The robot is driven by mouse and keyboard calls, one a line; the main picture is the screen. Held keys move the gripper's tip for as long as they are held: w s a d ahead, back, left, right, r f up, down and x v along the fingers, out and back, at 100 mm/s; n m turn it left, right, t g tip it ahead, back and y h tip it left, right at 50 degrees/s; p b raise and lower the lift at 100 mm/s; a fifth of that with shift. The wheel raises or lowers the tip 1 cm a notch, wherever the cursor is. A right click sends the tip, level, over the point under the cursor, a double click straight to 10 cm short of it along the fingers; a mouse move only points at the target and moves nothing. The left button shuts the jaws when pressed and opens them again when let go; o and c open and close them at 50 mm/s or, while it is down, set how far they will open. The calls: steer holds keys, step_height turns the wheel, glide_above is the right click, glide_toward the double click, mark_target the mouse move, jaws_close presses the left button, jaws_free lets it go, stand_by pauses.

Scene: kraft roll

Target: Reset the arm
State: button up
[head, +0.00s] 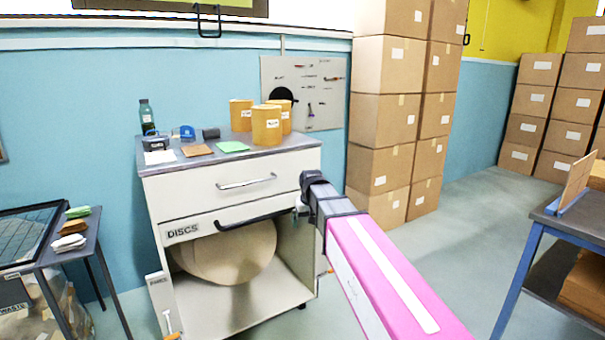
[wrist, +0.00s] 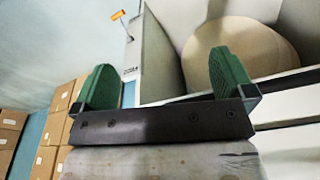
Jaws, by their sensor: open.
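My arm, with a pink link, reaches toward the right front edge of a white cabinet (head: 240,170) in the head view. Its dark end is by the cabinet's right side, and the fingertips cannot be made out there. In the wrist view my gripper (wrist: 165,82) shows two green fingers spread wide apart with nothing between them. Beyond the fingers are the cabinet's open lower compartment and a large round tan disc (wrist: 240,52). The disc also shows in the head view (head: 228,252), under the label "DISCS".
Stacked cartons (head: 384,110) rise behind my arm. A dark side table (head: 90,235) is at left, a blue-framed table (head: 570,225) at right.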

steer(key=s+d+f+m+g, duration=0.2)
steer(key=s+d+f, duration=1.4)
steer(key=f, duration=0.3)
steer(key=shift+s+d+f+m+h, duration=0.15)
steer(key=shift+s+d+m+h, duration=0.2)
steer(key=shift+s, duration=0.5)
steer(key=shift+a, duration=0.1)
